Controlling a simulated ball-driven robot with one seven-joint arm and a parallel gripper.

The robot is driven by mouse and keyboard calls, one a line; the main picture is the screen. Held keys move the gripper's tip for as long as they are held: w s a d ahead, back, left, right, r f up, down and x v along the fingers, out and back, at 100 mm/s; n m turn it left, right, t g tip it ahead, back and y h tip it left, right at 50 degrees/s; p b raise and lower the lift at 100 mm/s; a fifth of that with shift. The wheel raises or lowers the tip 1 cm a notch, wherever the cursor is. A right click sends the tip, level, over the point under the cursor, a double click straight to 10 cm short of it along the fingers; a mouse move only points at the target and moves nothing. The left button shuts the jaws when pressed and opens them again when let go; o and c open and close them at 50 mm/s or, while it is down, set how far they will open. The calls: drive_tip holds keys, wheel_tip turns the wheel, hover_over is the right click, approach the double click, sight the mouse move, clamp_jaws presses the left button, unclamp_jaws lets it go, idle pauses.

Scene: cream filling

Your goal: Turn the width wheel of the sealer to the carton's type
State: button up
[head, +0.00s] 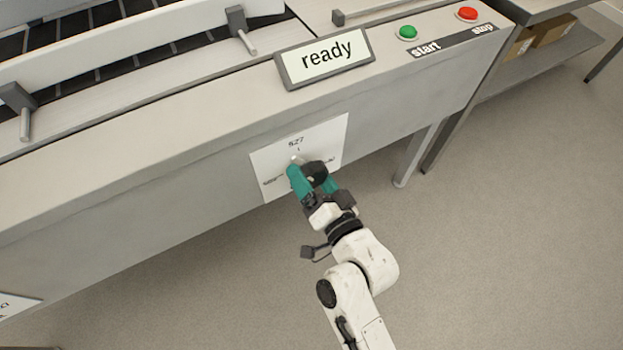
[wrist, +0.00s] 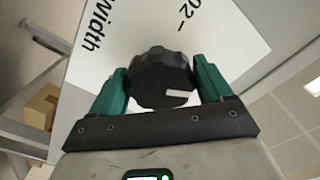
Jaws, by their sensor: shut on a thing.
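The width wheel is a black, lobed knob (wrist: 160,78) with a pale pointer mark on it. It sits on a white label plate (head: 332,132) on the front face of the sealer (head: 190,160). The plate reads "S27" at its top in the head view; its other marks are partly hidden by my gripper. In the wrist view the plate (wrist: 228,45) shows "width" and "02". My gripper (head: 308,174) has green fingers and is shut on the wheel, one finger on each side. The wheel fills the space between the fingers (wrist: 160,90) in the wrist view.
A display reading "ready" (head: 325,58) stands on the sealer's top edge. Right of it are a green start button (head: 407,33) and a red stop button (head: 467,14). A shelf with cartons (head: 550,30) is at the upper right. The floor before the sealer is clear.

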drive_tip(key=n+b, duration=0.1)
drive_tip(key=n, duration=0.2)
drive_tip(key=shift+f+n+b, duration=0.35)
drive_tip(key=shift+n+b, duration=0.05)
drive_tip(key=n+b, duration=0.1)
drive_tip(key=n, duration=0.2)
drive_tip(key=shift+n+b, duration=0.3)
drive_tip(key=n+b, duration=0.1)
drive_tip(key=n, duration=0.3)
drive_tip(key=shift+d+n, duration=0.15)
drive_tip(key=shift+n, duration=1.35)
drive_tip(key=shift+w, duration=0.1)
drive_tip(key=o, duration=0.8)
drive_tip(key=shift+o, duration=0.8)
drive_tip(key=shift+r, duration=0.2)
drive_tip(key=p+v, duration=0.2)
drive_tip(key=v, duration=0.8)
drive_tip(key=shift+s+d, duration=0.3)
